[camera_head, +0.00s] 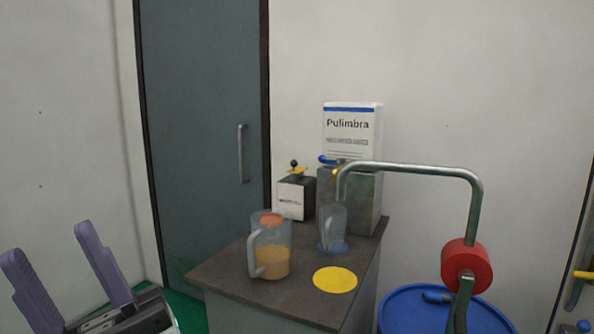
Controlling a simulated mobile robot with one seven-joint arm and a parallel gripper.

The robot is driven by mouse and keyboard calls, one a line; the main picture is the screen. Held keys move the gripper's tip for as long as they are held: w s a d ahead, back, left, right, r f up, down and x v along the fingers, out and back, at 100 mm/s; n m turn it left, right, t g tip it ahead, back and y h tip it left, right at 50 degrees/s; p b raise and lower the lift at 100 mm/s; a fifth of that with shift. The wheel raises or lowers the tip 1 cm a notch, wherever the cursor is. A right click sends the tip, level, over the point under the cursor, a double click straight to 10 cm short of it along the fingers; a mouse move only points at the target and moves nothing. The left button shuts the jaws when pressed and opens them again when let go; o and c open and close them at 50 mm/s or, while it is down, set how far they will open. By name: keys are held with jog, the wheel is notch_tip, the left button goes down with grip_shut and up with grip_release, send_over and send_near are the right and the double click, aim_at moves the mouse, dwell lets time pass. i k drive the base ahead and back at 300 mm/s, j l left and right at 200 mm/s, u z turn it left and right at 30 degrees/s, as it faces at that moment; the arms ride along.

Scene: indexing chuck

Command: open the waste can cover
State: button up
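A blue round cover (403,313), which looks like the waste can's cover, lies at the bottom right, cut off by the lower picture edge. A small dark blue handle (437,298) sits on its top. The cover looks shut, but the can's body is out of view. A red cylinder (466,268) and its metal post stand in front of the cover and hide part of it. My gripper (52,246) is at the lower left, with two purple fingers spread wide apart and nothing between them. It is far from the cover, on the other side of the cabinet.
A bent metal pipe (420,169) arches from the dispenser (352,132) to the red cylinder. A cabinet (225,273) carries a jug (270,262), a clear cup (333,228), a yellow disc (335,280) and a small box (291,199). A grey door (205,120) stands behind.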

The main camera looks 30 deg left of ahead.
aim_at(296, 170)
jog(key=i+j, duration=0.15)
jog(key=j, duration=0.35)
jog(key=i+j, duration=0.2)
jog(key=j, duration=0.25)
jog(key=i+j, duration=0.15)
jog(key=j, duration=0.35)
jog(key=i+j, duration=0.2)
jog(key=j, duration=0.25)
jog(key=i+j, duration=0.15)
jog(key=j, duration=0.35)
jog(key=i+j, duration=0.2)
jog(key=j, duration=0.25)
jog(key=i+j, duration=0.15)
jog(key=j, duration=0.35)
jog(key=i+j, duration=0.2)
jog(key=j, duration=0.3)
jog(key=l+z, duration=0.05)
